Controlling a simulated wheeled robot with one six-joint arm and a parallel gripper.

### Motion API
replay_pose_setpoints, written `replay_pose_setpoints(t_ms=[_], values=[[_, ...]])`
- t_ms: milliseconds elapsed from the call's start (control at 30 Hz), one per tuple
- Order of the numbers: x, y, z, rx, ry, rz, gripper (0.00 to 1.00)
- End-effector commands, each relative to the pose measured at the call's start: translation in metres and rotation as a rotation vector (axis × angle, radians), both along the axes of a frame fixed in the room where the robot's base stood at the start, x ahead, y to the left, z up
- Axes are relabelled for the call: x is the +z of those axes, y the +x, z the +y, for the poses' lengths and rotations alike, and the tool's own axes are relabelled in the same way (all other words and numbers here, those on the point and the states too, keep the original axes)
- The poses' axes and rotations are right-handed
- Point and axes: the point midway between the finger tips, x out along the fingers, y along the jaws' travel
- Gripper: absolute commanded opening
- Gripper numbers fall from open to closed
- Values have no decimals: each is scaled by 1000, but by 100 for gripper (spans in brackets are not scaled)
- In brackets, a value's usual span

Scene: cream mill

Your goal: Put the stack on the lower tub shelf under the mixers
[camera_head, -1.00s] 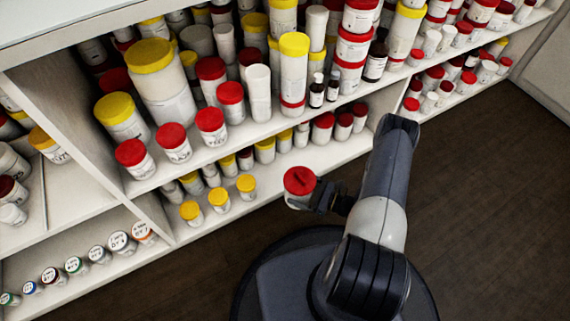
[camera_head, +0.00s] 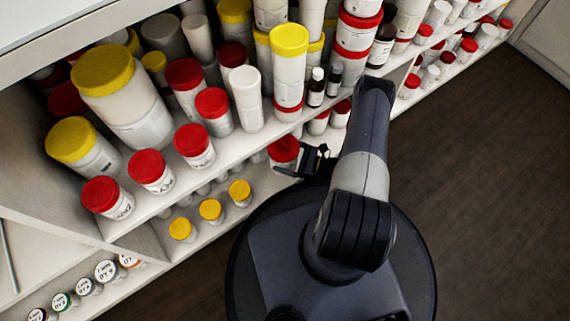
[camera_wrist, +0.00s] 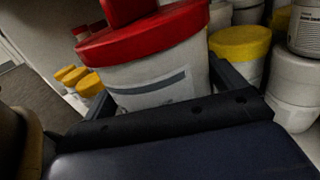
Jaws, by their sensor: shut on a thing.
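My gripper (camera_head: 314,160) is shut on a white tub with a red lid (camera_head: 283,149), held upright at the shelf front. In the wrist view the held tub (camera_wrist: 165,85) sits between both fingers, with a smaller red piece (camera_wrist: 128,10) on its lid, cut off by the frame. The lower shelf (camera_head: 264,181) is to the left of and below the held tub, with several yellow-lidded tubs (camera_head: 210,209) near its front. I cannot tell whether the held tub touches the shelf. No mixers can be made out.
The upper shelf (camera_head: 232,148) overhangs the lower one and is crowded with red- and yellow-lidded tubs, a tall yellow-lidded jar (camera_head: 289,60) and small dark bottles (camera_head: 316,88). More yellow-lidded tubs (camera_wrist: 240,43) stand beside the held tub in the wrist view. Dark floor (camera_head: 480,190) is open at right.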

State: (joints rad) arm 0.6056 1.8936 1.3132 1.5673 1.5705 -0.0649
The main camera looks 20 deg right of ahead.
Motion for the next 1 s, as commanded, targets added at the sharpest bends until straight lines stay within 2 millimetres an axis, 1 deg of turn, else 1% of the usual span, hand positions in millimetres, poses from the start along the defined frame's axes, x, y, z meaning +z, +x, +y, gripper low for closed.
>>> replay_pose_setpoints(t_ms=[33, 233, 400, 467, 667, 833, 867, 933, 1000], values=[[-14, 0, 0, 0, 1, -1, 67], [-30, 0, 0, 0, 1, -1, 67], [-54, 0, 0, 0, 1, -1, 67], [-57, 0, 0, 0, 0, -1, 67], [-55, 0, 0, 0, 0, -1, 67], [-58, 0, 0, 0, 0, -1, 67], [-58, 0, 0, 0, -1, -1, 93], [-58, 0, 0, 0, -1, -1, 99], [-58, 0, 0, 0, -1, -1, 100]])
